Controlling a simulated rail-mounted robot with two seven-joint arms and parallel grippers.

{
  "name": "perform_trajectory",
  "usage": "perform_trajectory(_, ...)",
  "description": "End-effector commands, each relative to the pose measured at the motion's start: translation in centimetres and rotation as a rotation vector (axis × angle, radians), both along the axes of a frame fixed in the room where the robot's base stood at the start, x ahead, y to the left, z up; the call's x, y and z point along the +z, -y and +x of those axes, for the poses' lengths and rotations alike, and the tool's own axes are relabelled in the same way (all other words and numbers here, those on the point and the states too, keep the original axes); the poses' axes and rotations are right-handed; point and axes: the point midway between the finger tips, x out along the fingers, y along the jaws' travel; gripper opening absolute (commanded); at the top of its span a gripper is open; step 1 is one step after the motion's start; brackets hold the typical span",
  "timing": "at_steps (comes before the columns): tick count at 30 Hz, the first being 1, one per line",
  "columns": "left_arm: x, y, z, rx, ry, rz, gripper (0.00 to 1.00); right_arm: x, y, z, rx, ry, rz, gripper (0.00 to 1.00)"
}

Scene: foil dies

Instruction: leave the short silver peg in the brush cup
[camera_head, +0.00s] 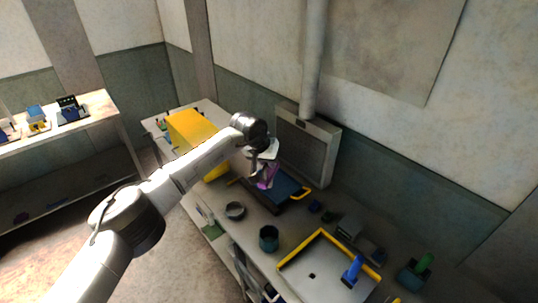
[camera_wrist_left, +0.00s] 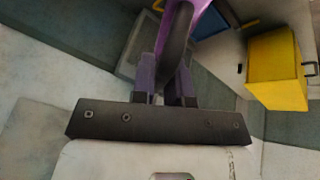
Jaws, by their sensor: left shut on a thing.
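My left gripper (camera_head: 265,172) hangs over the bench's far part, by the blue panel. It is shut on a purple object (camera_head: 267,178), which also shows in the left wrist view (camera_wrist_left: 210,22), rising between the dark fingers (camera_wrist_left: 176,88). The object's full shape is hidden. A dark teal cup (camera_head: 268,240), which may be the brush cup, stands upright on the bench, nearer than the gripper and apart from it. I cannot make out the short silver peg in either view. My right gripper is not in view.
A yellow-rimmed tray (camera_head: 289,262) with a blue-handled tool (camera_head: 352,270) lies near the front. A yellow box (camera_head: 192,129) and a grey vent housing (camera_head: 305,150) stand behind.

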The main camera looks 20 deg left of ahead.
Motion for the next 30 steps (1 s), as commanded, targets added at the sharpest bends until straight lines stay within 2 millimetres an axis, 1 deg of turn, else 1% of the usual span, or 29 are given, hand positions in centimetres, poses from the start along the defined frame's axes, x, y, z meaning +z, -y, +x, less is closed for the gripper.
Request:
perform_trajectory(15,-2.0,0.0,0.0,0.000,0.003,-0.002,0.00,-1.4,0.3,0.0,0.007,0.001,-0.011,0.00)
perform_trajectory(30,-3.9,0.0,0.0,0.000,0.002,-0.002,0.00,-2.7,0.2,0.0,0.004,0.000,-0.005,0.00)
